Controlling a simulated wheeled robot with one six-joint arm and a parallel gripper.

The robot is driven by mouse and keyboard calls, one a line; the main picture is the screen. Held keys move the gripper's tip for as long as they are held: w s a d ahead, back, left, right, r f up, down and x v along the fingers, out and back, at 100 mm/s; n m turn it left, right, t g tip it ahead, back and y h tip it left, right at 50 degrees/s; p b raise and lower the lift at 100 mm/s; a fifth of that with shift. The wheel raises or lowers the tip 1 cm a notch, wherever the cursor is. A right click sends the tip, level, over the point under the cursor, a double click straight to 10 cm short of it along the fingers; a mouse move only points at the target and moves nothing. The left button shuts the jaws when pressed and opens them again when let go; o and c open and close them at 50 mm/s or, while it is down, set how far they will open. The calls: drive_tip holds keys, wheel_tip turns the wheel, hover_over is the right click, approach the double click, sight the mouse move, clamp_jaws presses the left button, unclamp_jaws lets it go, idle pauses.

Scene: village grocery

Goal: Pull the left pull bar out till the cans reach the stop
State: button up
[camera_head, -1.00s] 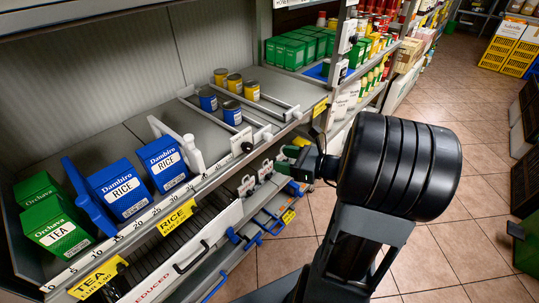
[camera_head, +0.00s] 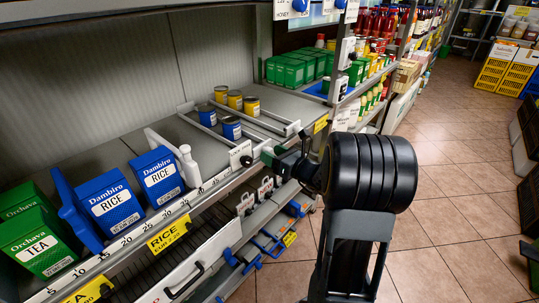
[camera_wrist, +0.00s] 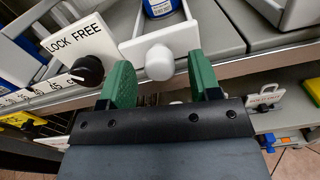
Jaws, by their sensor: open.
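The left pull bar's white front plate (camera_wrist: 186,39) with its round white knob (camera_wrist: 160,62) is at the shelf edge in the wrist view. A blue can (camera_wrist: 160,8) stands behind it. My gripper (camera_wrist: 161,84) is open, its green fingers on either side of the knob; I cannot tell whether they touch it. In the head view my gripper (camera_head: 268,155) is at the shelf edge and hides the knob. Two blue cans (camera_head: 231,127) stand in the left lane, with yellow cans (camera_head: 235,99) in the lane beside it.
A LOCK FREE plate with a black knob (camera_wrist: 88,70) is just left of my gripper. Another tray front (camera_wrist: 285,12) is at the right. Blue rice boxes (camera_head: 158,175) and green tea boxes (camera_head: 38,242) stand further left. Lower drawers (camera_head: 200,262) lie below; open tiled floor (camera_head: 450,230) is at the right.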

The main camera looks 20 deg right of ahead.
drive_tip(key=shift+x, duration=0.85)
drive_tip(key=shift+c, duration=0.4)
clamp_jaws()
